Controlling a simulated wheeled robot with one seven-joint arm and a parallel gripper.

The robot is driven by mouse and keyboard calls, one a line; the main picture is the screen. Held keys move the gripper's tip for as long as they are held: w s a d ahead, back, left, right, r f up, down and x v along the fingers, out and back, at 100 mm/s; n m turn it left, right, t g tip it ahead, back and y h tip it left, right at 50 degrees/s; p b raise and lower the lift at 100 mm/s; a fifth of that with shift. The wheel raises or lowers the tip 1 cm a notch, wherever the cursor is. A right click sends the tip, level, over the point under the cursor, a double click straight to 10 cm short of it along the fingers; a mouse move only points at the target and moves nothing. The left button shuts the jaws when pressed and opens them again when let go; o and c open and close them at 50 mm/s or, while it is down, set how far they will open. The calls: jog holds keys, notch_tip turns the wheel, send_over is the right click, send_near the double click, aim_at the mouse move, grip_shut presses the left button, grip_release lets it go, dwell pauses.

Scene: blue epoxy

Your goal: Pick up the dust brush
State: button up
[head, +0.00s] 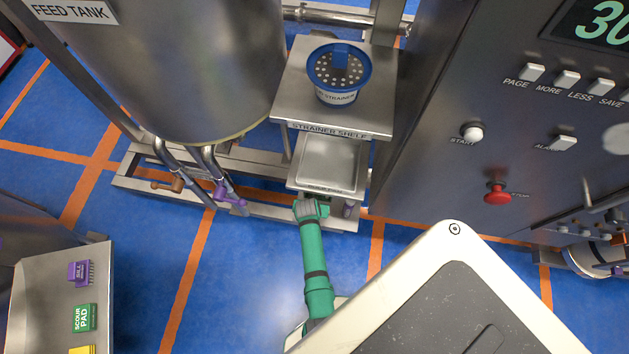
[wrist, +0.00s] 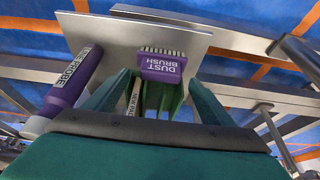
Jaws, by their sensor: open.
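The dust brush (wrist: 162,68) is a small purple block with pale bristles and a white label, in the wrist view. It lies against a grey metal plate (wrist: 205,40), just past my fingertips and roughly between them. My gripper (wrist: 160,88) has its green fingers apart, with nothing held. In the head view my green arm reaches to the lower strainer shelf, with my gripper (head: 311,208) at its front edge. The dust brush cannot be made out there.
A purple cylinder (wrist: 75,80) with a white label lies left of my fingers. Dark green pieces with a white label (wrist: 135,97) show between them. Above the lower shelf (head: 330,162) stands a strainer (head: 338,72). Another purple brush (head: 79,271) sits on the left table.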

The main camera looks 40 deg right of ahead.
jog(key=shift+x, duration=1.8)
jog(key=shift+w, duration=0.1)
jog(key=c, duration=1.2)
jog(key=shift+o, duration=0.2)
jog(key=shift+d, duration=0.1)
jog(key=shift+r, duration=0.85)
jog(key=shift+v, duration=1.05)
jog(key=s+a, duration=1.1)
jog(key=a, duration=0.2)
jog(key=shift+s+a, duration=0.15)
jog(key=shift+s, duration=0.05)
